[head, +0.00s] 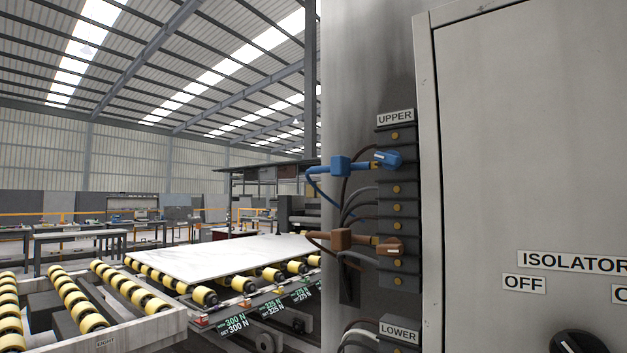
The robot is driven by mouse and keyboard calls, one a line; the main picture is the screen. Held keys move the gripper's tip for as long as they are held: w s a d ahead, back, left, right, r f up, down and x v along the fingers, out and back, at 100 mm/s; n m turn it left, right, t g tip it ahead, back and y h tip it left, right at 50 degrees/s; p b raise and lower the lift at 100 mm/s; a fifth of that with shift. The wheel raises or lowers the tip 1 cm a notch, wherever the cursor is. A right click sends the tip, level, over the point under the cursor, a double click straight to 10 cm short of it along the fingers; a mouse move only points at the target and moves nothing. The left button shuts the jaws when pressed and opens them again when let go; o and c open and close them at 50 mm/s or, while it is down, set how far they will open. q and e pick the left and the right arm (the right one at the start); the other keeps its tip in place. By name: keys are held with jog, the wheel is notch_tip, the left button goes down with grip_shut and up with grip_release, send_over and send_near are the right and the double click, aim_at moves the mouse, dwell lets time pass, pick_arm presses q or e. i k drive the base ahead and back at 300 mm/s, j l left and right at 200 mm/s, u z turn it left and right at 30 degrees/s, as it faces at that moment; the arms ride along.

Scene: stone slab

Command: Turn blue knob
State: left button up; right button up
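A blue knob-like piece (388,159) with a small light mark sits near the top of a dark terminal strip, just below the "UPPER" label (395,117). A blue connector (341,166) with a curved blue cable joins it from the left. A matching brown piece (390,249) and brown connector (341,239) sit lower on the same strip. A black rotary knob (579,343), cut off by the bottom edge, is on the cabinet below the "ISOLATOR" label (574,262). Neither of my grippers is in view.
The grey cabinet door (530,130) fills the right side. The dark terminal strip (397,204) has several brass studs and dark cables. At left, a white stone slab (215,258) lies on a conveyor with yellow rollers (68,299). A "LOWER" label (399,332) is at the bottom.

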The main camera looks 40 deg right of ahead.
aim_at(391, 159)
jog(key=l+z, duration=0.1)
jog(key=z, duration=0.4)
jog(key=l+z, duration=0.15)
jog(key=z, duration=0.3)
jog(key=l+z, duration=0.1)
jog(key=z, duration=0.4)
